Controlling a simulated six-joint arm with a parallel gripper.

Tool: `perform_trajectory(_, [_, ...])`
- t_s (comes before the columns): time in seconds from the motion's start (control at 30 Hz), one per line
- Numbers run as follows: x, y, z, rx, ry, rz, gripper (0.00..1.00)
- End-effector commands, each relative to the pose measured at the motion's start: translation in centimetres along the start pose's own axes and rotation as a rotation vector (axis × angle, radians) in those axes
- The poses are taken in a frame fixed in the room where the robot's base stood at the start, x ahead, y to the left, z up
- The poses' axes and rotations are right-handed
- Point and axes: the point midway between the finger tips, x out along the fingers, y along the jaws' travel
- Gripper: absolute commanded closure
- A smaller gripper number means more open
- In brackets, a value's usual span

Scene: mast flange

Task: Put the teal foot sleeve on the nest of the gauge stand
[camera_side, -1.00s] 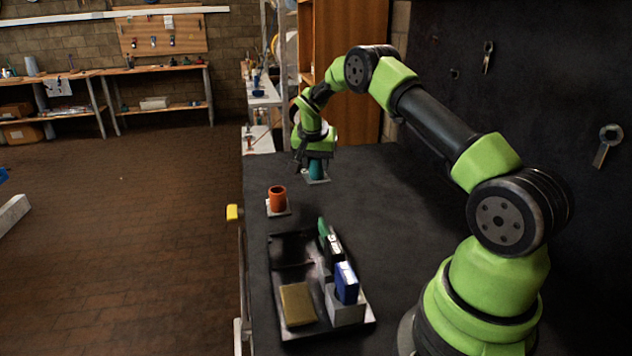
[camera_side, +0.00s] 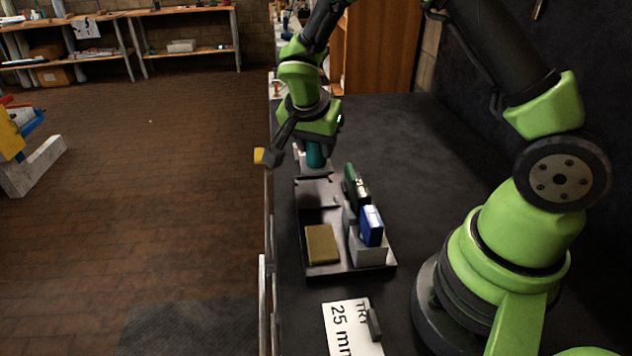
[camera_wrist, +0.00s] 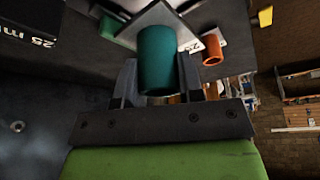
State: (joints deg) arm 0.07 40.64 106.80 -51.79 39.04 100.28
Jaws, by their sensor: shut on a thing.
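My gripper (camera_wrist: 157,85) is shut on the teal foot sleeve (camera_wrist: 158,58), which sits between its two fingers in the wrist view. In the side view the sleeve (camera_side: 316,155) hangs below my gripper (camera_side: 315,140), near the far end of the dark tray, and my gripper hides its upper part. It looks raised above the table, but its height is hard to judge. A white card marked "TRY 25 mm" (camera_side: 343,322) with a dark block (camera_side: 374,322) lies near the front. I cannot clearly make out the gauge stand's nest.
The tray (camera_side: 320,272) holds a gold block (camera_side: 321,244), a blue box (camera_side: 371,225) and a green piece (camera_side: 350,182). An orange sleeve (camera_wrist: 212,46) stands beyond the teal one in the wrist view. The dark table (camera_side: 420,170) is clear right of the tray.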

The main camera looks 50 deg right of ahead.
Motion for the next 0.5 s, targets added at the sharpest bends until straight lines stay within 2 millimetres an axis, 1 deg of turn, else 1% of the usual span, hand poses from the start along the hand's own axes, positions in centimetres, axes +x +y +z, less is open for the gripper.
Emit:
perform_trajectory(0.03, [1.0, 0.1, 0.4, -0.004, 0.000, 0.006, 1.00])
perform_trajectory(0.1, [2.0, 0.0, 0.8, -0.003, -0.001, 0.004, 1.00])
perform_trajectory(0.27, [3.5, 0.0, 1.4, -0.002, 0.001, 0.002, 1.00])
perform_trajectory(0.4, [5.6, 0.0, 2.2, -0.002, 0.000, 0.004, 1.00])
perform_trajectory(0.5, [6.5, 0.0, 2.6, -0.002, 0.000, 0.001, 1.00])
